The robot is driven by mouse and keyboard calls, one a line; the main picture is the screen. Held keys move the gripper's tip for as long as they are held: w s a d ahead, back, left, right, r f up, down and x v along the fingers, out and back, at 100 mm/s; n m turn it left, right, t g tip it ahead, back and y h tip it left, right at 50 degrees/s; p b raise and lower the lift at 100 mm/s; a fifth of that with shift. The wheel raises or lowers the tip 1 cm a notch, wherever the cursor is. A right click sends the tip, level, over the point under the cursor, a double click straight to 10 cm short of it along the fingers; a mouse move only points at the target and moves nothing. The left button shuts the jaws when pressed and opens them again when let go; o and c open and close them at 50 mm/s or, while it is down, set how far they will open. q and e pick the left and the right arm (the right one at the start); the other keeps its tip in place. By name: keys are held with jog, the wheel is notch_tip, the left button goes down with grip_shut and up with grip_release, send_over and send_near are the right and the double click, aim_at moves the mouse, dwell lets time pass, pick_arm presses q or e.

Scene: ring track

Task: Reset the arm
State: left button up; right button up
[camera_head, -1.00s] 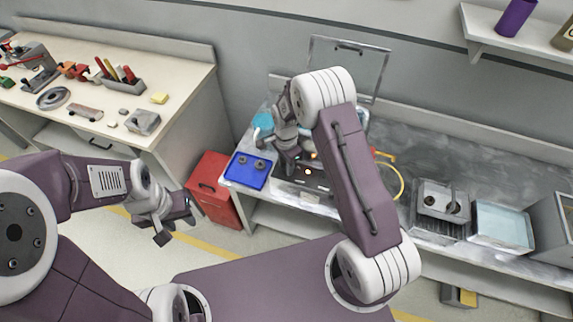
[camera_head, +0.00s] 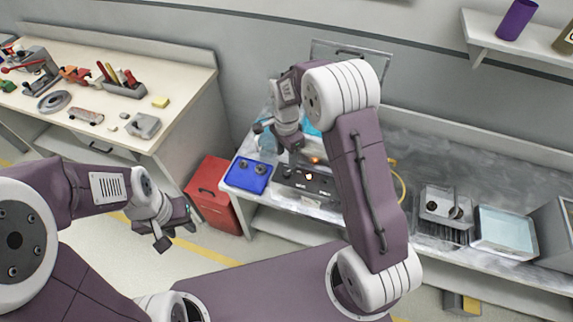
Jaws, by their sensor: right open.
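My right arm rises from the lower right and bends over the back workbench. Its gripper (camera_head: 282,147) hangs over the bench, between the blue tray (camera_head: 247,182) and the dark box with a lit spot (camera_head: 303,178). It is open, its fingers are small and partly lost against the bench, and I see nothing held. My left arm comes in from the left. Its gripper (camera_head: 176,236) hangs over the open floor, pointing down to the right. Its fingers stand apart with nothing between them.
A red cabinet (camera_head: 214,192) stands on the floor near the left gripper. The left table (camera_head: 185,85) carries tools and small parts. A metal fixture (camera_head: 436,205) and a pale tray (camera_head: 505,229) are on the bench at right. A shelf is above them.

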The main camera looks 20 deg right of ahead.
jog(key=shift+r, duration=0.4)
jog(key=s+d+r+t, duration=0.1)
jog(key=s+d+r, duration=0.2)
jog(key=s+r, duration=0.3)
jog(key=s+f+n, duration=0.2)
jog(key=s+n, duration=1)
jog(key=n, duration=0.1)
jog(key=shift+d+f+n, duration=0.3)
jog(key=shift+d+n, duration=0.1)
jog(key=shift+d, duration=0.05)
